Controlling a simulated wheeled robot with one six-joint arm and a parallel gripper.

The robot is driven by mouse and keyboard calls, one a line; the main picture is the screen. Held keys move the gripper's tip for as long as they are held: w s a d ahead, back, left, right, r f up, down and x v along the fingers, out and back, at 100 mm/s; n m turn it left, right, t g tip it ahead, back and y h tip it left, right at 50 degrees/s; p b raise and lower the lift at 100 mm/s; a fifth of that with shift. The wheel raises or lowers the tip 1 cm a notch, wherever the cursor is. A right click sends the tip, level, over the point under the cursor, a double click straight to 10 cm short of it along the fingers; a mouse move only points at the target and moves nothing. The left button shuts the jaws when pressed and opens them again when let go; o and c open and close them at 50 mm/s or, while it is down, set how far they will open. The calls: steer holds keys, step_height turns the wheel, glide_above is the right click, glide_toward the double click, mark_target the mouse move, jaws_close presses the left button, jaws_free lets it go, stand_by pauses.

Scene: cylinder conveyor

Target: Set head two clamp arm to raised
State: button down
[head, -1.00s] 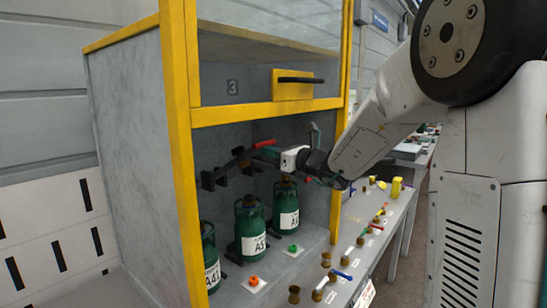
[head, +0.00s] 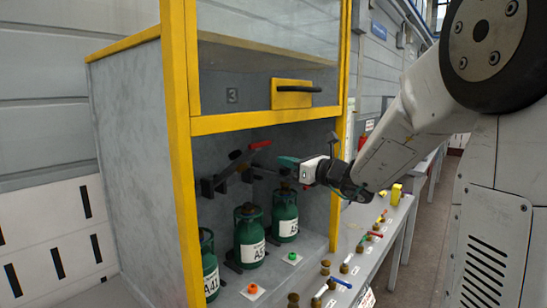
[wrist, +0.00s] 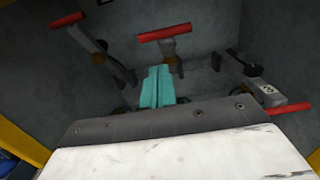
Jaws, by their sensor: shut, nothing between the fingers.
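My gripper (head: 287,161) is shut and empty, its teal fingers pointing into the cabinet above the cylinders. In the wrist view its fingertips (wrist: 157,72) lie just below a middle clamp arm (wrist: 169,48) with a red handle (wrist: 165,32); I cannot tell if they touch. A left clamp arm (wrist: 108,58) has its red handle at upper left. A right clamp arm (wrist: 250,82) carries a small number plate, perhaps 2, with its red handle (wrist: 290,108) lower right. In the head view a red-handled clamp arm (head: 243,158) slants up from black brackets. Which arm is head two is unclear.
Green cylinders (head: 249,236) stand below the clamps, beside orange and green knobs (head: 292,257). A yellow-framed sash with a handle (head: 292,93) hangs above the opening. The yellow post (head: 336,190) is close to my arm. A bench (head: 350,262) holds several valves.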

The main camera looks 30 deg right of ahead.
steer(key=v, duration=0.5)
steer(key=t, duration=0.1)
glide_toward(258, 152)
step_height(258, 152, down, 3)
steer(key=w+a, duration=0.1)
steer(key=w, duration=0.2)
steer(key=shift+w+a+r, duration=0.3)
steer(key=shift+w+r, duration=0.3)
steer(key=shift+r, duration=0.3)
steer(key=shift+w+a+r, duration=0.3)
steer(key=shift+w+r, duration=0.3)
steer(key=shift+r, duration=0.25)
steer(key=r, duration=0.1)
steer(key=w+r, duration=0.1)
steer(key=shift+w+a+r, duration=0.25)
steer(key=shift+a+r, duration=0.1)
steer(key=shift+f, duration=0.15)
